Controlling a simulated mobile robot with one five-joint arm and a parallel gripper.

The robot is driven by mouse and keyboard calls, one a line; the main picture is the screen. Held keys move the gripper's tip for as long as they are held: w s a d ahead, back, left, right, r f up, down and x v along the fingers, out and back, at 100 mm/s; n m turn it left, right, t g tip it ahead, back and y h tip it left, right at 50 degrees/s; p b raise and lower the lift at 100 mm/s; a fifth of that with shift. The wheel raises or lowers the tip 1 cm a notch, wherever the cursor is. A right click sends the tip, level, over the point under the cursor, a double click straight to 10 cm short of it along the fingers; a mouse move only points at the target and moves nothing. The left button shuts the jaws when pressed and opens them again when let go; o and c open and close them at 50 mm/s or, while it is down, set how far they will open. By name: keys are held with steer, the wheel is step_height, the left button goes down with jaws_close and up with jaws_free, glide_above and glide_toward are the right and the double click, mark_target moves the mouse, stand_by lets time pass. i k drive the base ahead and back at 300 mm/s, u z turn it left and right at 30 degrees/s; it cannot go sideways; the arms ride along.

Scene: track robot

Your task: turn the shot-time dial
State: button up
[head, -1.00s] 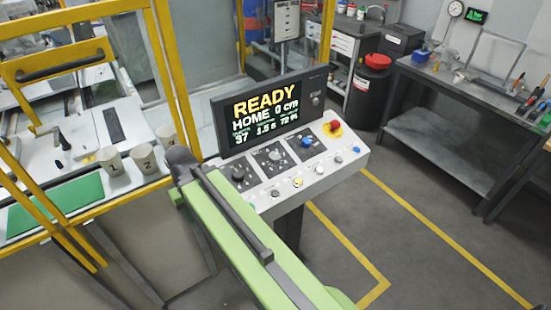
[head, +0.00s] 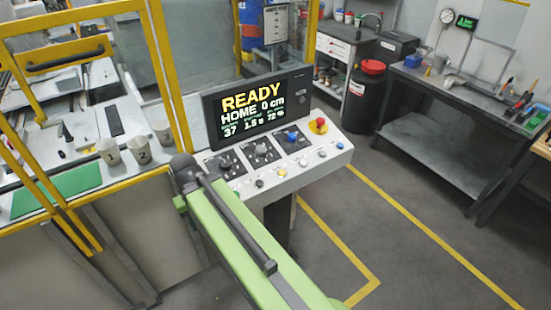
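The control panel (head: 318,163) is a sloped white console in the middle of the head view. Three dials sit in a row on it: a black one (head: 225,164) at the left, a grey one (head: 262,149) in the middle and a blue one (head: 291,137) at the right. Their labels are too small to read, so I cannot tell which is the shot-time dial. The screen (head: 285,104) above reads READY, HOME 0 cm, 37, 1.5 s, 72 %. My green arm reaches up to the panel's left end. My gripper is not visible.
A red emergency button (head: 319,124) and several small buttons are on the panel. At the left, numbered cups (head: 137,150) and a green mat (head: 57,190) lie behind a yellow frame (head: 172,75). A dark workbench (head: 425,130) stands at the right. The floor between is clear.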

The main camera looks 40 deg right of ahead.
mark_target(261, 150)
steer(key=z, duration=0.05)
steer(key=k, duration=1.3)
steer(key=u, duration=1.35)
steer(key=i, duration=1.2)
steer(key=z, duration=1.4)
steer(key=i, duration=1.05)
